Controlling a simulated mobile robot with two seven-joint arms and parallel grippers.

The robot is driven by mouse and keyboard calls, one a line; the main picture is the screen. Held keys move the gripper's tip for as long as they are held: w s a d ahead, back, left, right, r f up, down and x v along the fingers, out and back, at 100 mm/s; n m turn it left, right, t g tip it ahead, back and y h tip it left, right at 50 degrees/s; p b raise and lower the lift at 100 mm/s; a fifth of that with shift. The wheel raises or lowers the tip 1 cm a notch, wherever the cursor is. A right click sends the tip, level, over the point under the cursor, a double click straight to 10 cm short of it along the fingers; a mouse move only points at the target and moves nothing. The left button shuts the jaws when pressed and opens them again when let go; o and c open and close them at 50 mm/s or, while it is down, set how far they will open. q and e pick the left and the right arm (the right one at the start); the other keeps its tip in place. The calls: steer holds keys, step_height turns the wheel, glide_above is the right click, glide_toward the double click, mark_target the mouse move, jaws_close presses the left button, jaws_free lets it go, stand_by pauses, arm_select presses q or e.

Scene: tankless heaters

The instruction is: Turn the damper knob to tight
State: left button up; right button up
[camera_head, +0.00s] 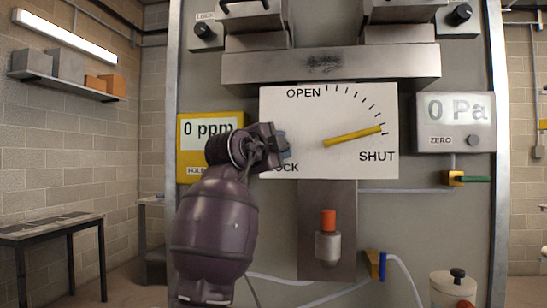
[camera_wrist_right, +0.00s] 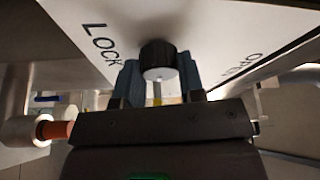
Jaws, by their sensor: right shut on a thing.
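A white damper plate (camera_head: 290,105) carries the words OPEN, SHUT and a partly covered LOCK. Its yellow pointer (camera_head: 352,136) points right and slightly up, at the scale's end near SHUT. A black knob (camera_wrist_right: 158,55) stands out from the plate beside LOCK in the right wrist view. My right gripper (camera_wrist_right: 158,80) is shut on this knob, one finger on each side. In the head view my right gripper (camera_head: 283,146) is at the plate's left edge and hides the knob. I see no marking that tells the knob's turn. My left gripper is not in view.
A yellow meter (camera_head: 190,122) reading 0 ppm is close left of my gripper, partly hidden by my arm. A grey gauge (camera_head: 455,108) reads 0 Pa at right. A metal duct (camera_head: 310,69) juts out above. A red-capped fitting (camera_head: 328,222) and hoses are below.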

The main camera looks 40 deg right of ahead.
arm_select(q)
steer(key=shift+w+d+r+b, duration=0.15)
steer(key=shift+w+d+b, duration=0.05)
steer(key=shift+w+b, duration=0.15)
arm_select(e)
steer(key=shift+r+m+g+y, duration=0.15)
steer(key=shift+m+y, duration=0.3)
steer(key=shift+m, duration=0.7)
steer(key=shift+f+m+g+y, duration=0.1)
steer(key=shift+m+g+y, duration=0.25)
steer(key=shift+m, duration=0.8)
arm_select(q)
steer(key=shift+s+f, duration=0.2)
arm_select(e)
steer(key=shift+r, duration=0.1)
steer(key=o, duration=0.9)
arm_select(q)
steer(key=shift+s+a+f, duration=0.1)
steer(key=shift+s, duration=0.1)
arm_select(e)
steer(key=shift+y, duration=0.3)
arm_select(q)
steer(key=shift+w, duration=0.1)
